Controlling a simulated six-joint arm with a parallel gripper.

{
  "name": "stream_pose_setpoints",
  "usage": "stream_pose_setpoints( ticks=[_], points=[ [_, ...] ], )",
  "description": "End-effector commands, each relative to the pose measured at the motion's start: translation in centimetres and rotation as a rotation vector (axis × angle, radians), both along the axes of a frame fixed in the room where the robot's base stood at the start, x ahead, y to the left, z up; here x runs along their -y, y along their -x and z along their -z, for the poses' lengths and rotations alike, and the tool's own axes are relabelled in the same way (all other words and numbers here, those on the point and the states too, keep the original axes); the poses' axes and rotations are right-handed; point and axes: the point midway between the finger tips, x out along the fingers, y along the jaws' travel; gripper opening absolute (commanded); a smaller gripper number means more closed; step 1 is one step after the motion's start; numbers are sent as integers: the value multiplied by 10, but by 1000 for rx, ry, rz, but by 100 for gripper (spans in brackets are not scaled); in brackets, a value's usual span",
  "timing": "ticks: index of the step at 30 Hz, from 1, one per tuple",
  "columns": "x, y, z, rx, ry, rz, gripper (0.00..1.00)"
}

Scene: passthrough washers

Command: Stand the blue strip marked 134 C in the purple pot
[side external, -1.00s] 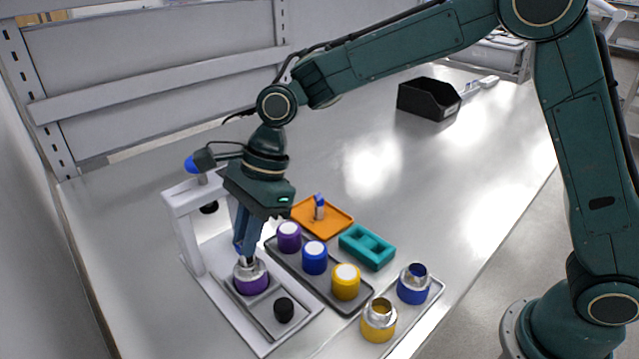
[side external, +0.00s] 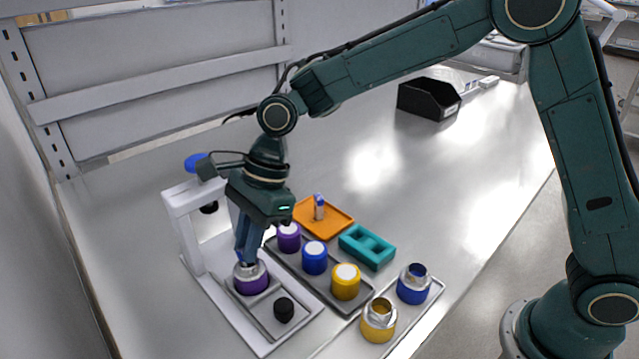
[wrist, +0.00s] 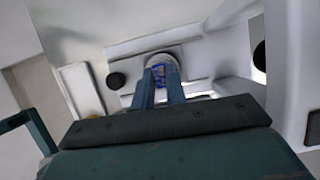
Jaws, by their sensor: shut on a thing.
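The purple pot (side external: 251,286) with a silver rim stands in the grey recessed base of the white stand. My gripper (side external: 246,260) points down at the pot's mouth, its blue-grey fingers nearly upright. In the wrist view my fingertips (wrist: 161,80) are closed on the blue strip (wrist: 161,72), which lies against the round mouth of the pot (wrist: 160,58). Its lower end is hidden, so I cannot tell how deep it sits. The marking on the strip is too small to read.
The white stand (side external: 184,235) rises close on the left of my gripper. A black knob (side external: 284,309) is in front. Purple, blue and yellow lidded pots stand on a dark tray (side external: 322,285) to the right. Open yellow (side external: 378,325) and blue (side external: 413,290) pots stand farther right.

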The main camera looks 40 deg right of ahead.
Motion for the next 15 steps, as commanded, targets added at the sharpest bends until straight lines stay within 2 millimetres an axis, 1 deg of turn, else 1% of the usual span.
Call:
stream_pose_setpoints(
  ticks=[9,10,12,13,15],
  points=[
    [0,0,0,0,0,0,0],
    [0,0,0,0,0,0,17],
    [0,0,0,0,0,0,31],
    [0,0,0,0,0,0,37],
    [0,0,0,0,0,0,39]
  ],
)
